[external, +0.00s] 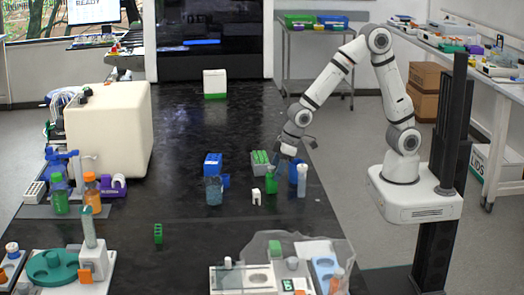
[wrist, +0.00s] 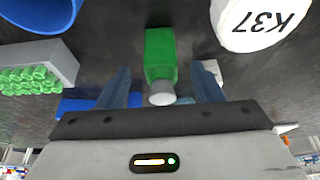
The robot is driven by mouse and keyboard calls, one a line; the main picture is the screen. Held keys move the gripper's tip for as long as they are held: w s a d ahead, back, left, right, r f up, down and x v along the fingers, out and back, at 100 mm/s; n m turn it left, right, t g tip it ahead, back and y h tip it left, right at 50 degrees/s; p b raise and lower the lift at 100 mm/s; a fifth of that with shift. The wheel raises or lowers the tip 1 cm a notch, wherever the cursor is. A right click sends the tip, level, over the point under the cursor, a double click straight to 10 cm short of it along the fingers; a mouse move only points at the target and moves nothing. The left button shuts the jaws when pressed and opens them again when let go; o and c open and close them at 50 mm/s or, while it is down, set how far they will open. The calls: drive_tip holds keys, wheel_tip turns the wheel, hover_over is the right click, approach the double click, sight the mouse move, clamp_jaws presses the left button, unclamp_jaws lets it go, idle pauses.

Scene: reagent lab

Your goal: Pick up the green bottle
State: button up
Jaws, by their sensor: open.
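The green bottle (external: 271,186) with a pale cap stands on the black bench in the external view, just below my gripper (external: 281,160). In the wrist view the green bottle (wrist: 160,55) shows between the two blue-grey fingers of my gripper (wrist: 163,85), its cap toward the palm. The fingers are apart, with a gap on each side of the bottle. I see no contact; how deep the bottle sits between the fingers is hard to tell.
A white cylinder marked K37 (wrist: 262,22) and a blue container (wrist: 40,12) flank the bottle. A grey rack of green tubes (wrist: 38,72) is near. A white bottle (external: 302,182), small white item (external: 256,197) and beaker (external: 214,191) stand around.

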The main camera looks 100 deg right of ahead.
sight(271, 181)
drive_tip(key=x, duration=0.5)
drive_tip(key=shift+s, duration=0.1)
drive_tip(key=c, duration=1.1)
